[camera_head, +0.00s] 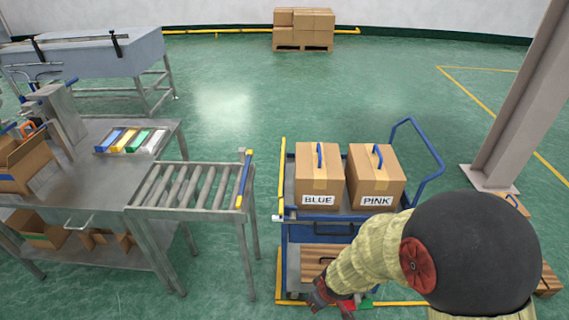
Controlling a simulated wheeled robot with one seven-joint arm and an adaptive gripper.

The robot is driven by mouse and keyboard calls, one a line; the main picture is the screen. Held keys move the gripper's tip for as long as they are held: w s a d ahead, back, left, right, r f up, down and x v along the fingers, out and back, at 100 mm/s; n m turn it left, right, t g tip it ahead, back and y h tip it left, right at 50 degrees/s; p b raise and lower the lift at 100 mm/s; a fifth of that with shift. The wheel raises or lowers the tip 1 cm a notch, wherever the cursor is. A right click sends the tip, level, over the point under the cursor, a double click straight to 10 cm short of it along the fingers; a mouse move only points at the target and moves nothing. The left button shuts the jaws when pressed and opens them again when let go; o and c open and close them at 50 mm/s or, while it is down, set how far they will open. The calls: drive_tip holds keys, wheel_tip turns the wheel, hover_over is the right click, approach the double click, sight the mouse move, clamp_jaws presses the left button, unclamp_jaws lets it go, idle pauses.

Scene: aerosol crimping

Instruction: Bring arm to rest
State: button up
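My arm, in a beige ribbed sleeve with a dark rounded part, reaches in from the lower right. My gripper (328,296) is at its end, low in the picture, in front of the lower part of the blue cart (284,232). The gripper is small and dark with red parts, and its fingers are too unclear to show whether they are open or shut. No held object can be made out.
Boxes labelled BLUE (319,184) and PINK (375,186) stand on the cart's top shelf. A roller conveyor (190,187) and metal workbench (100,190) are at left. A steel column (520,100) rises at right. Green floor is clear behind the cart.

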drive_tip(key=s+d+r+m+t, duration=0.1)
drive_tip(key=s+r, duration=0.3)
drive_tip(key=r, duration=0.7)
drive_tip(key=s+d+r+m, duration=0.3)
drive_tip(key=s+d+r, duration=0.1)
drive_tip(key=r, duration=0.8)
drive_tip(key=s+d+r+m+t, duration=0.1)
drive_tip(key=s+d+r+m, duration=0.2)
drive_tip(key=r, duration=0.8)
drive_tip(key=shift+s+r+t+h, duration=0.3)
drive_tip(key=shift+s+r, duration=0.1)
drive_tip(key=shift+s, duration=0.3)
